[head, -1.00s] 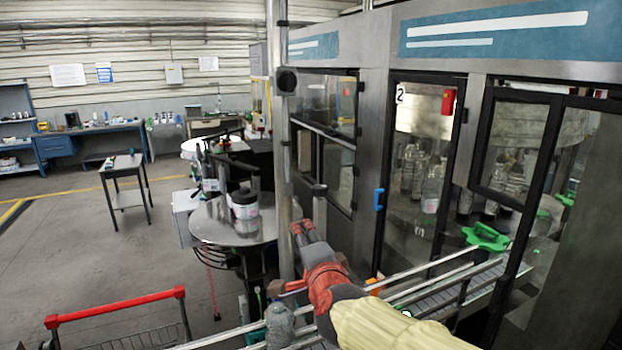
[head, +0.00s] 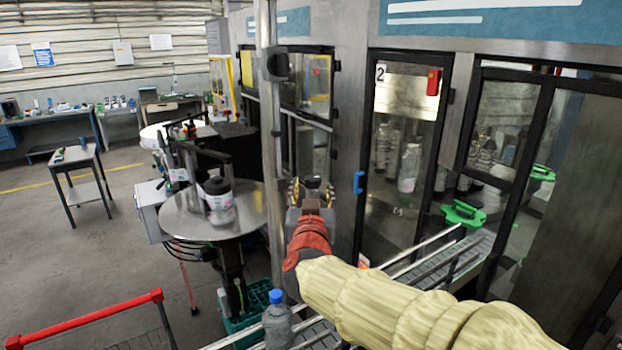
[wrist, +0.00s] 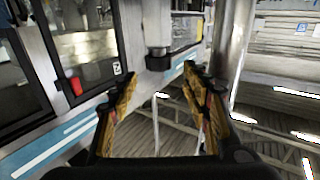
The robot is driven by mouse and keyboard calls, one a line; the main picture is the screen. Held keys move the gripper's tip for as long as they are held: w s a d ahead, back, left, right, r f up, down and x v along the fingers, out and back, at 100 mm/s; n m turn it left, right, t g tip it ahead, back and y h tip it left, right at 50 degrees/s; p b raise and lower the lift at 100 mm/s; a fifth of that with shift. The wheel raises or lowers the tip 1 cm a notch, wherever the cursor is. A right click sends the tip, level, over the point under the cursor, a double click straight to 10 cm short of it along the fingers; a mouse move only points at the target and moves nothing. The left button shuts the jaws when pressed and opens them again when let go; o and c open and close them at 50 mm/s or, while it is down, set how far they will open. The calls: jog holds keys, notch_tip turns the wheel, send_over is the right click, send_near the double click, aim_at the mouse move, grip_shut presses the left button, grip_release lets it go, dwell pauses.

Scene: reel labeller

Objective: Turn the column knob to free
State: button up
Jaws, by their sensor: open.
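The metal column (head: 269,130) stands upright left of my gripper in the head view. A dark block with a round face (head: 275,64) sits high on it. In the wrist view, which looks upside down, the column (wrist: 232,45) is right of my fingers. A short grey post with a black cap (wrist: 158,40) shows beyond the gap between them. I cannot tell which of these is the knob, nor any free mark. My gripper (head: 311,191) is open and empty beside the column; its fingers also show in the wrist view (wrist: 160,82).
A round metal table (head: 185,215) with a dark-capped jar (head: 218,201) stands left of the column. The machine's glass door with a blue handle (head: 359,182) is to the right.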

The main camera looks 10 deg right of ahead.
aim_at(313, 182)
jog(key=x, duration=0.6)
jog(key=shift+w+d, duration=0.2)
jog(key=shift+w, duration=0.15)
jog(key=shift+c, duration=0.8)
jog(key=c, duration=1)
